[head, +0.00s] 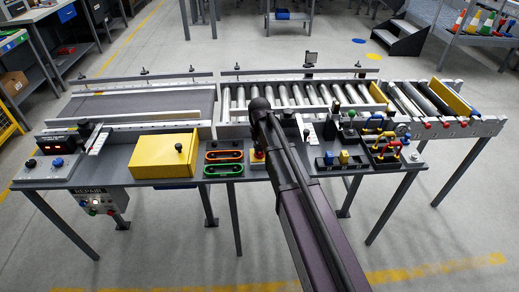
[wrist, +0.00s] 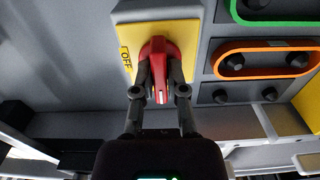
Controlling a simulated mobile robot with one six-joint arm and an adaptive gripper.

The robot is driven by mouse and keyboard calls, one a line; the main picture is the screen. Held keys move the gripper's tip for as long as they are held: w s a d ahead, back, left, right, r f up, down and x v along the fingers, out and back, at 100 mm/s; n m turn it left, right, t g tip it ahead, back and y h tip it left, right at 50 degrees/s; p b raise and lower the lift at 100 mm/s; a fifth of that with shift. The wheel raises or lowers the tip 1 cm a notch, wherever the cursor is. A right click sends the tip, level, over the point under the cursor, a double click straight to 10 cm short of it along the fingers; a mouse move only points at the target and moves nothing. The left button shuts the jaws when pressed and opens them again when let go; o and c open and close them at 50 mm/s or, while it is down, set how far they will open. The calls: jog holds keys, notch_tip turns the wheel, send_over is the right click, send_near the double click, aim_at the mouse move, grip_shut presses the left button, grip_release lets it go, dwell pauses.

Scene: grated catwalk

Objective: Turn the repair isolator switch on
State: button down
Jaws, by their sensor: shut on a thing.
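The isolator switch is a red rotary handle (wrist: 158,62) on a yellow plate (wrist: 188,22). A label reading OFF (wrist: 126,59) sits at the plate's left edge in the wrist view. The handle stands roughly upright in that picture, its white mark toward the lower end, not toward the OFF label. No ON label is visible. My gripper (wrist: 160,90) is shut on the handle, one finger on each side.
A yellow box (head: 163,156) stands further left on the bench. Buttons and coloured handles (head: 382,145) crowd the right. A box labelled REPAIR (head: 100,203) hangs under the bench. Roller conveyors run behind.

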jog(key=c, duration=0.7)
grip_release()
jog(key=shift+n, duration=0.3)
